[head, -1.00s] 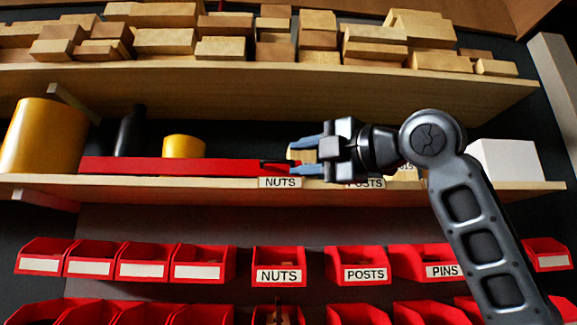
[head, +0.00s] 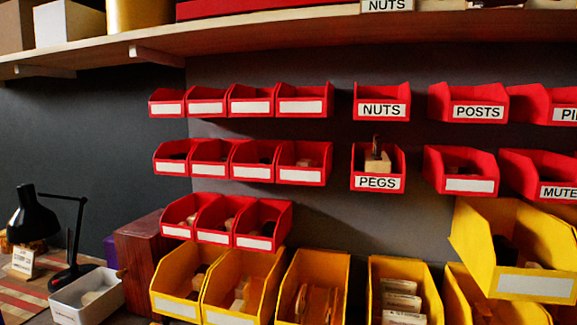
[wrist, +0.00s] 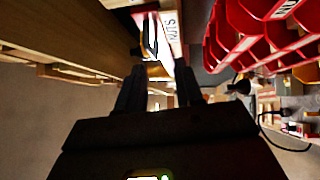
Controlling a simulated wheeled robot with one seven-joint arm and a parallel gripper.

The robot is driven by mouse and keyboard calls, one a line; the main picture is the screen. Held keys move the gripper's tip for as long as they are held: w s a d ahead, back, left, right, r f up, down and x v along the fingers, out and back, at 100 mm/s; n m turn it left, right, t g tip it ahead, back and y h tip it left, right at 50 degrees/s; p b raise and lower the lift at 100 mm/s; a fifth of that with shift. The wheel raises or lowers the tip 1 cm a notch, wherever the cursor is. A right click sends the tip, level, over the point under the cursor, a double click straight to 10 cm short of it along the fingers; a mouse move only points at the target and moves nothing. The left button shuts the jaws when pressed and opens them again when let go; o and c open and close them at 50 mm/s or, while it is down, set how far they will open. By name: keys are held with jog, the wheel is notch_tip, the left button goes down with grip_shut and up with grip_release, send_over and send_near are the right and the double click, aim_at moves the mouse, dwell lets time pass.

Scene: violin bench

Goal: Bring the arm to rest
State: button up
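My gripper (wrist: 159,88) shows in the wrist view, with its two dark fingers apart and nothing visible held between them. My arm and gripper are out of the head view.
In the head view, red bins (head: 381,103) hang in rows below a wooden shelf (head: 270,38). The PEGS bin (head: 377,182) holds a wooden piece (head: 377,162). Yellow bins (head: 312,280) stand below. A black lamp (head: 33,222) and a white box (head: 88,298) are at lower left.

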jog(key=w+d+f+m+t+h, duration=0.15)
jog(key=f+m, duration=0.35)
jog(key=f, duration=0.6)
jog(key=w+f+m+t+h, duration=0.15)
jog(key=f+m, duration=0.35)
jog(key=f, duration=0.6)
jog(key=s+a+f+m+g+h, duration=0.15)
jog(key=s+f+m, duration=0.3)
jog(key=f, duration=0.55)
jog(key=s+f+m+h, duration=0.25)
jog(key=s+f, duration=0.35)
jog(key=f, duration=0.4)
jog(key=s+a+f+m+h, duration=0.1)
jog(key=s+f+m, duration=0.4)
jog(key=f, duration=0.5)
jog(key=s+f+m+g, duration=0.1)
jog(key=s+f+g, duration=0.1)
jog(key=s, duration=1.4)
jog(key=s+f+m+g, duration=0.1)
jog(key=s+f, duration=0.4)
jog(key=s, duration=1.1)
jog(key=shift+g+h, duration=0.4)
jog(key=shift+g, duration=0.15)
